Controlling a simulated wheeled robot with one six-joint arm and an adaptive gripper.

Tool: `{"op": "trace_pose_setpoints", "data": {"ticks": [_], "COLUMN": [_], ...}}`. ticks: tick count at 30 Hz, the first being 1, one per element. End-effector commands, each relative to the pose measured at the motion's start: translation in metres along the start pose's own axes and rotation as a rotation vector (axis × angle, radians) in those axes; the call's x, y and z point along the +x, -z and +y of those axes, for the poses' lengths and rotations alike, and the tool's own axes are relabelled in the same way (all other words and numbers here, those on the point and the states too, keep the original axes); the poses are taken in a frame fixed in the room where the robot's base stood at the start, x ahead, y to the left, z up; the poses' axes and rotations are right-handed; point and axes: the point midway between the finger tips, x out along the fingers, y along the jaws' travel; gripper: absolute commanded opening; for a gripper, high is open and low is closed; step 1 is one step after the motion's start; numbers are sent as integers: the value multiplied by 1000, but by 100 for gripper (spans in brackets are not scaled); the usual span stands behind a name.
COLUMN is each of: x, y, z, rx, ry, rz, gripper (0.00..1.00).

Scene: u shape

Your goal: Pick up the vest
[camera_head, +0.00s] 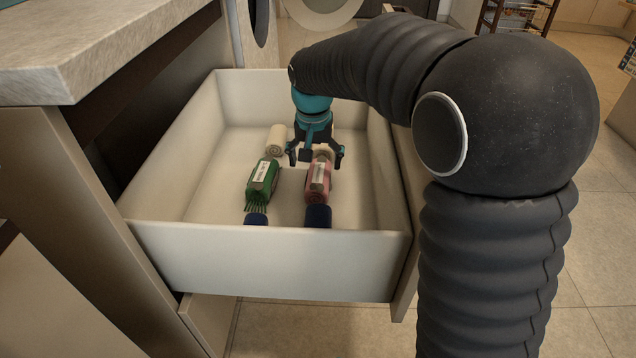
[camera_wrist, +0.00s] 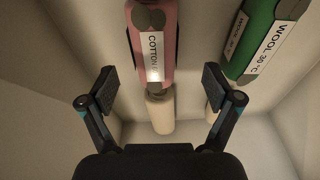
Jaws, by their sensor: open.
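No label readable here says vest, so I cannot tell which roll it is. Inside an open drawer lie a pink roll (camera_head: 318,180) and a green roll (camera_head: 262,181). In the wrist view the pink roll (camera_wrist: 153,30) has a label starting "COTTON", and the green roll (camera_wrist: 262,35) reads "WOOL 30 °C". A cream roll (camera_head: 276,140) lies behind the green one. Another cream roll (camera_wrist: 160,112) lies in line with the pink one, between my fingers in the wrist view. My gripper (camera_head: 316,160) is open and empty, pointing down over the pink roll's far end.
Two navy rolls, left (camera_head: 256,219) and right (camera_head: 318,215), lie near the drawer's front wall. The white drawer (camera_head: 265,262) has walls on all sides. A stone countertop (camera_head: 95,50) overhangs at the left. Drawer floor is bare at the left.

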Motion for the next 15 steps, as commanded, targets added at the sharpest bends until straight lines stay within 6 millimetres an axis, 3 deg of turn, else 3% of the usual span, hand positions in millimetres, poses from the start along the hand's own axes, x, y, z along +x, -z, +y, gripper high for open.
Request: {"op": "trace_pose_setpoints", "data": {"ticks": [11, 15], "x": [26, 45], "y": [-1, -1], "z": [2, 6], "rx": [-1, -1], "ry": [-1, -1], "rz": [-2, -3], "gripper": [90, 90]}}
